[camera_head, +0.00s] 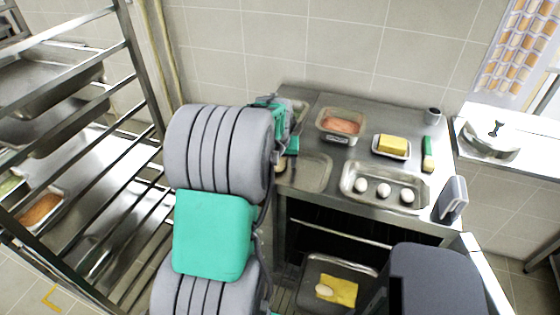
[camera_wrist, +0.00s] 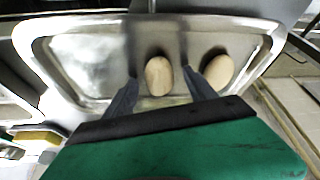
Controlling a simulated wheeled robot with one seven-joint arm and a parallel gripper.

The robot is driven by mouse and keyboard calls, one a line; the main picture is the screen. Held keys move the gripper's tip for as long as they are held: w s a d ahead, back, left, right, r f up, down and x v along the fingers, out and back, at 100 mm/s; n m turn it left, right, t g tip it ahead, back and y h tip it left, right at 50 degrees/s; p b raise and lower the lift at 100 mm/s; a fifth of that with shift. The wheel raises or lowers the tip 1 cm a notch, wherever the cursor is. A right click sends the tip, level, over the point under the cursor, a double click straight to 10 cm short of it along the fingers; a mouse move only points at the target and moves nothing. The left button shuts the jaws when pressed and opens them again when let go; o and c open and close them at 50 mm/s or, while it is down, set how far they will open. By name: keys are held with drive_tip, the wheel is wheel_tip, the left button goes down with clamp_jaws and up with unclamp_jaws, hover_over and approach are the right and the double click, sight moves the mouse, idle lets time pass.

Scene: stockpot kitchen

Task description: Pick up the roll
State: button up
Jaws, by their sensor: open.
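Two tan oval rolls lie on a shallow metal tray (camera_wrist: 95,65) in the wrist view. One roll (camera_wrist: 158,75) shows between the fingers of my open gripper (camera_wrist: 160,80); I cannot tell how far below the fingertips it lies. The other roll (camera_wrist: 218,69) lies just to the right, beside the right finger. In the head view the tray (camera_head: 314,174) is at the left end of the steel counter. A tan roll (camera_head: 280,167) shows there, partly hidden by my arm. My gripper is mostly hidden there.
A second tray (camera_head: 375,203) to the right holds three white eggs. Behind are a container with pinkish food (camera_head: 341,124) and a dish with a yellow block (camera_head: 392,146). A green-handled brush (camera_head: 428,156) lies at right. A metal rack (camera_head: 135,70) stands left.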

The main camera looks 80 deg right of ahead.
drive_tip(key=shift+c, duration=0.6)
clamp_jaws()
